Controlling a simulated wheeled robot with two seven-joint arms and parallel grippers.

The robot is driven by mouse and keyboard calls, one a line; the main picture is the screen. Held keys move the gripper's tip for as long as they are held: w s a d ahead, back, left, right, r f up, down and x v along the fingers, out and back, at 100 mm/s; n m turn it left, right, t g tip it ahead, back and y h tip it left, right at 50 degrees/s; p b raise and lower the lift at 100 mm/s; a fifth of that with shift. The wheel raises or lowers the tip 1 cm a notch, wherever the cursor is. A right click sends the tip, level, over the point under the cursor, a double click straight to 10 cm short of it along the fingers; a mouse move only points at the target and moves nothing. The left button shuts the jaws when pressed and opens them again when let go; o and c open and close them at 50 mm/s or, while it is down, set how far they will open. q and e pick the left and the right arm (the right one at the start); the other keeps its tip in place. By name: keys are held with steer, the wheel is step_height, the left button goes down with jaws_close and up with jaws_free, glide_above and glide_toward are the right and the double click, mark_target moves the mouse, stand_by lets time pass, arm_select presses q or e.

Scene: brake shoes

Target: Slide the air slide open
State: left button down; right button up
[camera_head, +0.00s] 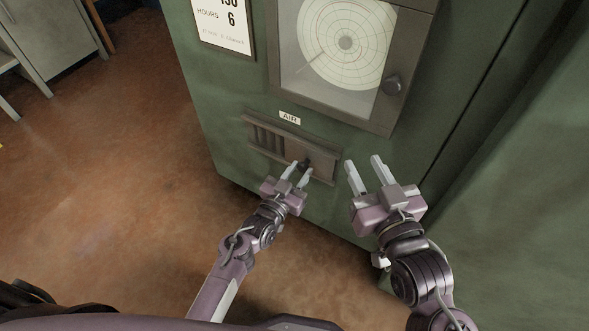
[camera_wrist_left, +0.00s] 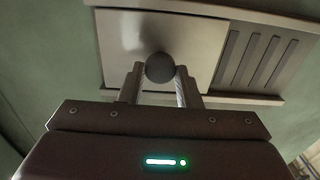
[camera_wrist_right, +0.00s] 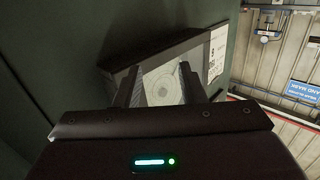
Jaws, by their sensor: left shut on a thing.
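The air slide is a grey metal plate (camera_head: 321,158) in a framed panel low on the green cabinet, under an "AIR" label (camera_head: 290,117). Dark vertical slots (camera_head: 266,139) show uncovered to its left; they are on the right in the left wrist view (camera_wrist_left: 255,60). A round dark knob (camera_wrist_left: 160,68) stands out from the plate (camera_wrist_left: 125,35). My left gripper (camera_head: 298,169) is shut on this knob, with one finger on each side. My right gripper (camera_head: 363,161) is open and empty, right of the panel and in front of the cabinet.
The brown floor (camera_head: 110,170) is clear at left. A grey cabinet (camera_head: 55,35) stands at the far left.

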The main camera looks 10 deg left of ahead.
arm_select(q)
steer(key=shift+s+d, duration=0.15)
steer(key=shift+d, duration=0.2)
steer(key=c, duration=1.1)
jaws_free()
steer(key=shift+o, duration=0.2)
arm_select(e)
steer(key=shift+d, duration=0.1)
arm_select(q)
steer(key=shift+a, duration=0.1)
steer(key=shift+s, duration=0.1)
steer(key=p+v, duration=0.1)
steer(key=v, duration=0.2)
steer(key=shift+a, duration=0.1)
steer(key=p, duration=0.1)
glide_toward(303, 170)
steer(key=shift+d, duration=0.2)
arm_select(e)
steer(key=s+f+g+h, duration=0.1)
steer(key=s+f+g, duration=0.2)
steer(key=f, duration=0.4)
steer(key=s+d+f+g+h, duration=0.1)
steer(key=s+f+g, duration=0.3)
steer(key=f, duration=0.3)
steer(key=shift+s+f+g+h, duration=0.2)
steer(key=shift+g+h, duration=0.2)
